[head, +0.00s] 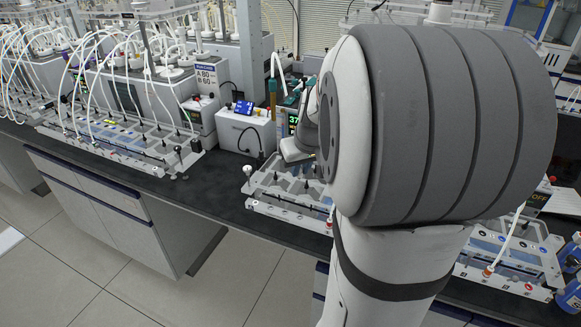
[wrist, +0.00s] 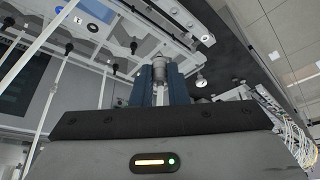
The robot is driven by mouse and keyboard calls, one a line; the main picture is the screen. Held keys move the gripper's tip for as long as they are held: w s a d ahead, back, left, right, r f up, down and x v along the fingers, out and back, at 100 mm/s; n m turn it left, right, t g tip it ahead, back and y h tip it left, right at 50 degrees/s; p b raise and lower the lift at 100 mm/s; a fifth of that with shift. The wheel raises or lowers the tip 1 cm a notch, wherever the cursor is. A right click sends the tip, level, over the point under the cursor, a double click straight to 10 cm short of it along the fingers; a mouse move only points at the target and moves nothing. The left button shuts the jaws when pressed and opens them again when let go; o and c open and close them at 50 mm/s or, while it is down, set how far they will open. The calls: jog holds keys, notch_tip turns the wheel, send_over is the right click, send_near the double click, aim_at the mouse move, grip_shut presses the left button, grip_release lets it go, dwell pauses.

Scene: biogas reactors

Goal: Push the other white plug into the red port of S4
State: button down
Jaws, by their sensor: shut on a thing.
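My gripper (wrist: 161,76) shows in the wrist view, its two blue fingers shut on a pale grey-white plug (wrist: 159,65). The plug sits between the fingers, with its end toward the frame of a reactor stand (wrist: 185,20). I cannot tell whether its tip touches anything. A small red spot (wrist: 121,3) shows at the top edge, and a black port (wrist: 133,47) lies left of the fingers. I cannot read an S4 label.
A clear reactor stand (head: 290,190) is left of my arm, another (head: 510,262) right of it, with a white tube (head: 507,240) plugged in. A white box with a blue display (head: 245,128) stands behind. Dark bench top (head: 205,185) is free at left; blue-capped bottles (head: 571,290) stand far right.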

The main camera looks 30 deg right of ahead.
jog(key=s+d+p, duration=0.3)
jog(key=s+d, duration=2)
jog(key=s, duration=0.3)
jog(key=s+d+p, duration=0.3)
jog(key=s+d, duration=2.1)
jog(key=s, duration=0.3)
jog(key=shift+s, duration=0.25)
dwell(1.8)
jog(key=shift+d+f, duration=0.1)
jog(key=shift+f, duration=0.05)
